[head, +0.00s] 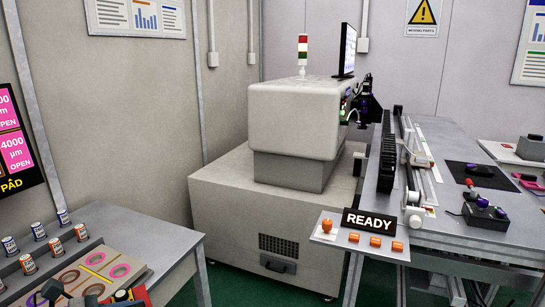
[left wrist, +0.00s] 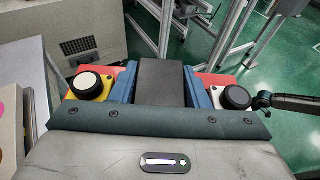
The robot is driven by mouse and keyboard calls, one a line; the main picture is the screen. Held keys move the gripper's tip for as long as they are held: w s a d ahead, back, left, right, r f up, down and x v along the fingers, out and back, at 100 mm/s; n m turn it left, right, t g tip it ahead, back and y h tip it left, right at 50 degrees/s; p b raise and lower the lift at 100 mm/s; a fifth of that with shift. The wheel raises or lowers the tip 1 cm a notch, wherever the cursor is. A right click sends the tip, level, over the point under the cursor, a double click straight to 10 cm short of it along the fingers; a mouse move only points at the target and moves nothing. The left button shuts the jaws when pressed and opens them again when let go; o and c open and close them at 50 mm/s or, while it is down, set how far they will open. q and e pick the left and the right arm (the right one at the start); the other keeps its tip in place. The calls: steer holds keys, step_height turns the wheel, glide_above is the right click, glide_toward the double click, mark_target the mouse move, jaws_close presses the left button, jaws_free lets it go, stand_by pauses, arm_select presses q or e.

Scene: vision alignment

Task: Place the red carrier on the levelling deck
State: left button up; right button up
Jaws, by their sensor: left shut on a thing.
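The red carrier (left wrist: 216,79) is in the left wrist view, with a dark upright block in its middle. A yellow block with a white knob (left wrist: 90,82) is on its left part, and a white block with a black knob (left wrist: 235,97) on its right part. My left gripper (left wrist: 160,88) is shut on the dark middle block, a blue finger on each side. In the head view, red parts of the carrier (head: 140,293) show at the bottom edge, beside the left table. I cannot tell which surface is the levelling deck. My right gripper is not in view.
The left table (head: 150,228) holds several small cans (head: 38,231) and a board with coloured rings (head: 132,257). A pale machine (head: 295,115) stands in the middle. The right bench (head: 460,240) carries a long rail, a black rack and a READY panel (head: 370,222). Green floor lies between.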

arm_select(q)
steer(key=w+a+f+n+t+y, duration=0.3)
steer(key=w+a+f+n, duration=0.15)
steer(key=a, duration=0.25)
steer(key=d+t+y+p, duration=0.1)
steer(key=d+p, duration=0.2)
steer(key=d, duration=0.9)
steer(key=shift+s+d+r+y, duration=0.3)
steer(key=shift+s+d+y, duration=0.05)
steer(key=shift+s+y, duration=0.05)
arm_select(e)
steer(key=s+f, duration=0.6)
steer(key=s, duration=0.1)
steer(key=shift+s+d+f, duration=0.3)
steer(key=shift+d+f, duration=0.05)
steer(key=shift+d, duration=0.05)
arm_select(q)
steer(key=shift+n, duration=0.25)
